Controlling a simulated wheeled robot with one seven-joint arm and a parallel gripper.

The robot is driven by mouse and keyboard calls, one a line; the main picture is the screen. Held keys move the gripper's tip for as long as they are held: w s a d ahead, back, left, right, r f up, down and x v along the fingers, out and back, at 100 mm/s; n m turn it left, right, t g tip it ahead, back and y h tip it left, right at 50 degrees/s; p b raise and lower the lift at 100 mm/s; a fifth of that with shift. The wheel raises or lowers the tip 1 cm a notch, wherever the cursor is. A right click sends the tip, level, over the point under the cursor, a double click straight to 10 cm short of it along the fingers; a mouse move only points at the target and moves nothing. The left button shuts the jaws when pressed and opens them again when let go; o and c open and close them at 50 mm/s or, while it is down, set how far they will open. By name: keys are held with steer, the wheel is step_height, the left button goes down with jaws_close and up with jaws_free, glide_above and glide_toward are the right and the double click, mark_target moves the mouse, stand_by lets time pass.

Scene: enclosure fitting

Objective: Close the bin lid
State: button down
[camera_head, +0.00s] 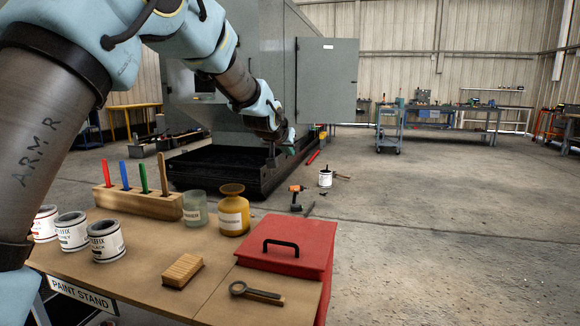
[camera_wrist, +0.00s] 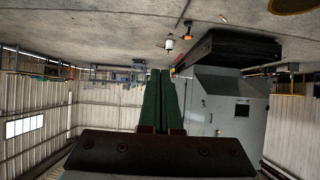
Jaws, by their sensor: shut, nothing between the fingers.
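The red bin (camera_head: 322,290) stands at the right end of the paint stand. Its red lid (camera_head: 262,259), with a black bar handle (camera_head: 281,246), lies flat over the bin's top; I see no gap under it. My gripper (camera_head: 290,144) is well beyond the bin and higher up, in front of the grey enclosure, touching nothing that I can see. In the wrist view its green fingers (camera_wrist: 158,102) are together and empty. The bin is not in the wrist view, which looks upside down across the hall.
The grey enclosure (camera_head: 327,80) stands behind. The floor at right is mostly free.

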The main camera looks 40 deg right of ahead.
steer(key=shift+s+a+f+t+h+b, duration=0.8)
steer(key=shift+s+a+f+b, duration=1.2)
steer(key=shift+b, duration=3.7)
steer(key=shift+s+a+f+t+h+b, duration=0.45)
steer(key=shift+s+a+f+h+b, duration=0.6)
steer(key=shift+a+f+b, duration=3.3)
steer(key=shift+s+a+f+t+h+b, duration=0.6)
steer(key=shift+s+f+h+b, duration=0.7)
steer(key=shift+b, duration=5.8)
steer(key=shift+s+f+y, duration=0.1)
steer(key=shift+y, duration=0.15)
